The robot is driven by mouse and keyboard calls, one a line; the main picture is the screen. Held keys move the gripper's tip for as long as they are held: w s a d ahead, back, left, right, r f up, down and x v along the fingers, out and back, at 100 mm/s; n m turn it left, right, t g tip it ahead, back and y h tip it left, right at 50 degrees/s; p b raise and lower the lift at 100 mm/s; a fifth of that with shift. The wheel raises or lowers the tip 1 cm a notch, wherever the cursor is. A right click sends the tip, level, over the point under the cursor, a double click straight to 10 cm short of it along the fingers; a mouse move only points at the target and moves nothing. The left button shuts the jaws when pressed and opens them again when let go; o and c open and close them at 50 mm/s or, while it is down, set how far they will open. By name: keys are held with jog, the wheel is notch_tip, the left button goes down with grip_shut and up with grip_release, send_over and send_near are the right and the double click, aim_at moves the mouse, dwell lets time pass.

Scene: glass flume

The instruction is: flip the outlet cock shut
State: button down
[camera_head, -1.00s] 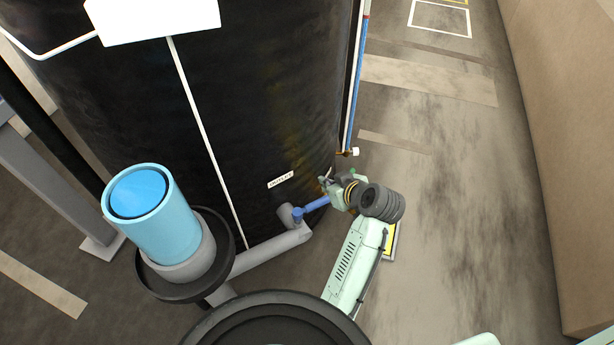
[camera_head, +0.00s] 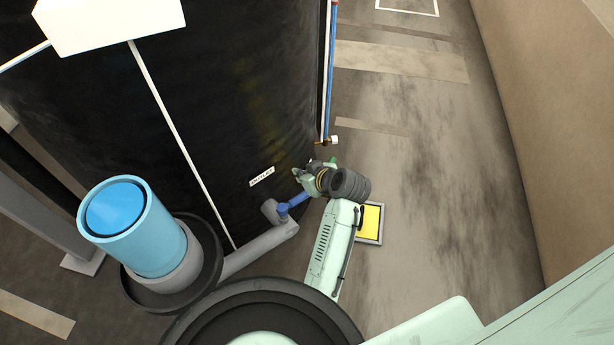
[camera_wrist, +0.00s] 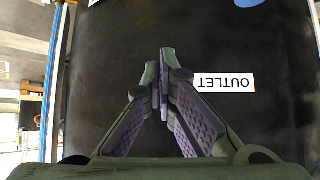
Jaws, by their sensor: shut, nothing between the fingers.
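The outlet cock shows in the head view as a blue lever (camera_head: 296,202) on the grey outlet pipe (camera_head: 262,246) at the foot of the black tank. It slants up to the right, and its far end passes behind or beside my gripper, so contact is unclear. My gripper (camera_head: 297,173) is close to the tank wall, right of the OUTLET label (camera_head: 262,177). In the wrist view the fingers (camera_wrist: 165,55) are shut with nothing between them, beside the upside-down label (camera_wrist: 224,82).
A light-blue cylinder (camera_head: 140,235) stands left of the pipe. A vertical blue-and-white tube (camera_head: 329,75) with a small brass fitting (camera_head: 324,142) runs along the tank's right edge. A yellow floor panel (camera_head: 369,224) lies right of my arm. Open floor extends to the right.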

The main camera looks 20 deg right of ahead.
aim_at(297, 201)
jog(key=shift+f+p, duration=0.45)
jog(key=shift+f, duration=2.1)
